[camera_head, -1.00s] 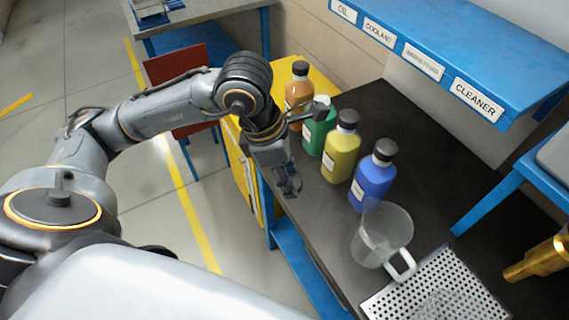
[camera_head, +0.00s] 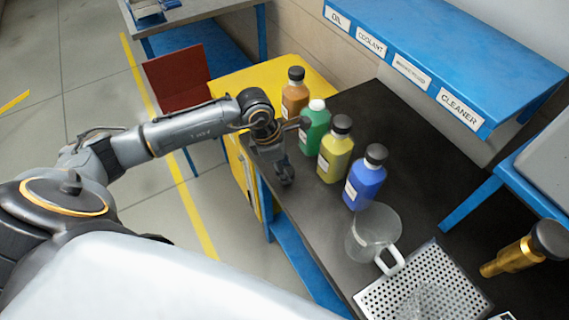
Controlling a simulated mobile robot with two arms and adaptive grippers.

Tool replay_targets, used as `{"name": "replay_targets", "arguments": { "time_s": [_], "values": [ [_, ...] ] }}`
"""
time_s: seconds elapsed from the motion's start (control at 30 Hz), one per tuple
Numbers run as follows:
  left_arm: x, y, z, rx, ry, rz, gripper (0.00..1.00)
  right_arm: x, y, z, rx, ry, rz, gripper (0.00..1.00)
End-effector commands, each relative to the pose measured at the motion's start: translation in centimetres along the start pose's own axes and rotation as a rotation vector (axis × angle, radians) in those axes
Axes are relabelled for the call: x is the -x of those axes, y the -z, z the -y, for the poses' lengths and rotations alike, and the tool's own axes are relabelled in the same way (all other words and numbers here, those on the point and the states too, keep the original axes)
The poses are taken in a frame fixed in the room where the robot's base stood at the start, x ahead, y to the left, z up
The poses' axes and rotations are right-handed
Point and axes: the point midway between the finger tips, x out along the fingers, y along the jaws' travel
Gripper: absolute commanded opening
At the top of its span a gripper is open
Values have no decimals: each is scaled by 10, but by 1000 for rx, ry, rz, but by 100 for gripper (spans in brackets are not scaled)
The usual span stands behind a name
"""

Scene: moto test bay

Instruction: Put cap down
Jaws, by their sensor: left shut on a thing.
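My left gripper (camera_head: 286,174) points down at the near-left edge of the dark bench, in front of the bottles. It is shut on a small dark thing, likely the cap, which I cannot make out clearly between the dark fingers. The green bottle (camera_head: 315,134) stands upright behind the gripper, with a white top and no dark cap. The orange bottle (camera_head: 295,98), yellow bottle (camera_head: 335,155) and blue bottle (camera_head: 364,183) stand upright in the same row with dark caps on. My right gripper is out of view.
A clear jug (camera_head: 372,235) with a white handle stands in front of the blue bottle. A perforated metal tray (camera_head: 381,294) lies beside it. A gold cylinder (camera_head: 512,259) with a dark end is at right. A blue labelled shelf (camera_head: 450,62) overhangs the back. Bench behind the bottles is bare.

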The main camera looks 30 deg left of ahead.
Motion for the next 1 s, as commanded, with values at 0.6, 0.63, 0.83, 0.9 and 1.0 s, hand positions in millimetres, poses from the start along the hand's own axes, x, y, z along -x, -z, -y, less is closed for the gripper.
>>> {"name": "replay_targets", "arguments": {
  "time_s": [0.6,0.63,0.83,0.9,1.0],
  "values": [
    [-3,0,0,0,-1,1,61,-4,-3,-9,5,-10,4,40],
    [-3,0,0,0,-1,1,61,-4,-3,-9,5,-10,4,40],
    [3,-1,0,0,-1,1,61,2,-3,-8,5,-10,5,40],
    [8,0,-2,-1,-5,3,61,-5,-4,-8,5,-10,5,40],
    [26,0,-2,-2,-7,2,61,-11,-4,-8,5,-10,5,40]
  ]
}}
